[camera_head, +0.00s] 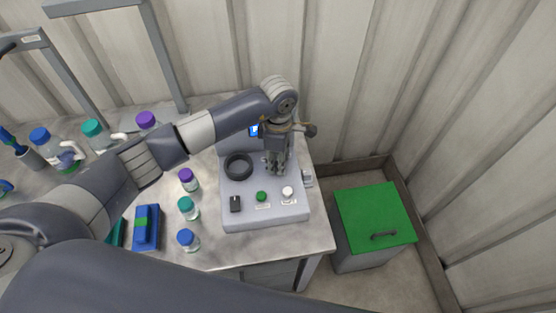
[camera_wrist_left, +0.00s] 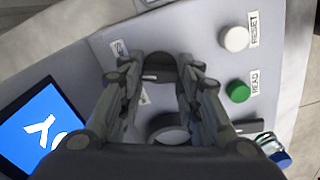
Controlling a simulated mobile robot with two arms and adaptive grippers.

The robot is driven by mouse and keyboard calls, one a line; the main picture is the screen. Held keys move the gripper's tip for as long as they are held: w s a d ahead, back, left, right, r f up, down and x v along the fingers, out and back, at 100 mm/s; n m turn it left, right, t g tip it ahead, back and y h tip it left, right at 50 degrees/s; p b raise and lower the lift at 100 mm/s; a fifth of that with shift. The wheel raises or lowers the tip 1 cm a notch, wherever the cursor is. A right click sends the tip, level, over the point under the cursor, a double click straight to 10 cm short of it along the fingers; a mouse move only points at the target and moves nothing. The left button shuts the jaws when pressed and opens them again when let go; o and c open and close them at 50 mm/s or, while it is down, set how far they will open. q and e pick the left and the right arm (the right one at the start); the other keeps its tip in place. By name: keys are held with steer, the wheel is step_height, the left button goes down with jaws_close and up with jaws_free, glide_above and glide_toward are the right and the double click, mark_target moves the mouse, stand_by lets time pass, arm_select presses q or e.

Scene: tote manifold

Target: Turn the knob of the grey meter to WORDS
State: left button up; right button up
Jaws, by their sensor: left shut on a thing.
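The grey meter (camera_head: 240,216) stands on the bench, with a black ring (camera_head: 238,167), a green button (camera_head: 261,196) and a white button (camera_head: 288,193) on its sloped top. In the left wrist view the white button (camera_wrist_left: 234,38) is labelled RESET and the green one (camera_wrist_left: 238,91) READ. My left gripper (camera_head: 276,172) reaches down onto the meter's right part. Its fingers (camera_wrist_left: 158,70) are shut on the dark knob (camera_wrist_left: 159,66), which the gripper hides in the head view. The blue screen (camera_wrist_left: 40,125) shows a large white Y-like mark, partly cut off. The knob's setting is not readable.
Several capped bottles (camera_head: 187,208) and a blue box (camera_head: 146,228) stand left of the meter. A black switch (camera_head: 235,204) is on the meter's front left. A green-lidded bin (camera_head: 372,215) stands on the floor at the right. The corrugated wall is close behind.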

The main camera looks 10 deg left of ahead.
arm_select(q)
steer(key=n+b, duration=0.2)
steer(key=shift+f+n, duration=0.2)
steer(key=shift+n, duration=0.1)
steer(key=n+b, duration=0.2)
steer(key=n, duration=0.1)
steer(key=shift+n, duration=0.3)
steer(key=n+b, duration=0.3)
steer(key=n, duration=0.1)
steer(key=shift+r, duration=0.2)
steer(key=shift+n, duration=0.3)
steer(key=o, duration=1)
steer(key=shift+o, duration=0.2)
steer(key=shift+r, duration=0.15)
step_height(320, 180, up, 12)
